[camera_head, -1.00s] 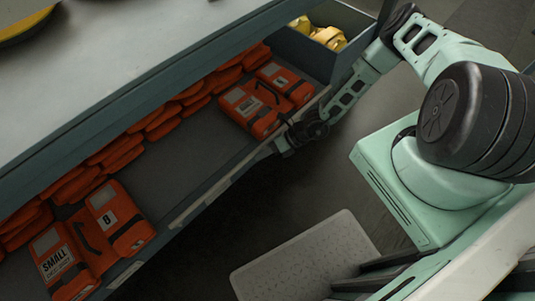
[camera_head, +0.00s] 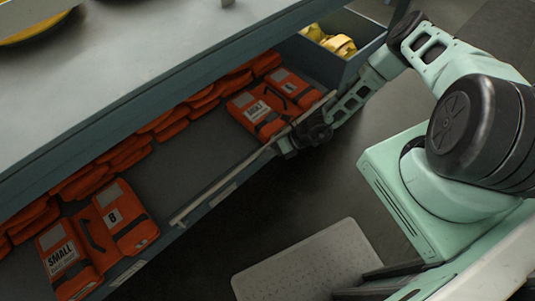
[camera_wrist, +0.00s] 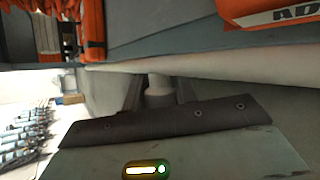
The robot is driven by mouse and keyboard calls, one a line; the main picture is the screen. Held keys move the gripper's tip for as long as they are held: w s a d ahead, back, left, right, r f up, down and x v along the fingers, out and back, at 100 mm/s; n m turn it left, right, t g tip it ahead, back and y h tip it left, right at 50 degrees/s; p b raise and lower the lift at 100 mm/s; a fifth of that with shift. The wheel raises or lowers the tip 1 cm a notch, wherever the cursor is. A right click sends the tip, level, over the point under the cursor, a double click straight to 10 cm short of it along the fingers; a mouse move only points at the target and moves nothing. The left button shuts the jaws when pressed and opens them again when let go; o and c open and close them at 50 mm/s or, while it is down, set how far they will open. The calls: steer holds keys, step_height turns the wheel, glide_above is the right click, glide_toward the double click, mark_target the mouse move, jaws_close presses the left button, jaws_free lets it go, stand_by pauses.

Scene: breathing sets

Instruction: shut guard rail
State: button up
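The guard rail (camera_head: 225,184) is a thin pale bar along the front edge of a dark shelf that holds orange life-vest packs. In the head view it stands slightly above and apart from the shelf's front lip. My gripper (camera_head: 288,146) is at the rail's right part, on its outer side. In the wrist view the rail (camera_wrist: 230,72) runs across above the gripper (camera_wrist: 158,86). The two dark fingers are spread with a gap between them, and their tips meet the rail's lower edge. Whether they touch it is hard to tell.
Orange packs lie on the shelf, one marked SMALL (camera_head: 62,258) at left and one marked ADULT (camera_head: 257,111) near my gripper. A blue-grey bin (camera_head: 350,62) with yellow items stands beyond. A grey counter (camera_head: 120,75) overhangs the shelf.

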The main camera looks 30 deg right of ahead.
steer(key=shift+o, duration=0.4)
steer(key=shift+w+a+r, duration=0.15)
steer(key=shift+w, duration=0.1)
steer(key=v, duration=1.7)
steer(key=shift+s+d, duration=0.2)
steer(key=shift+d, duration=0.15)
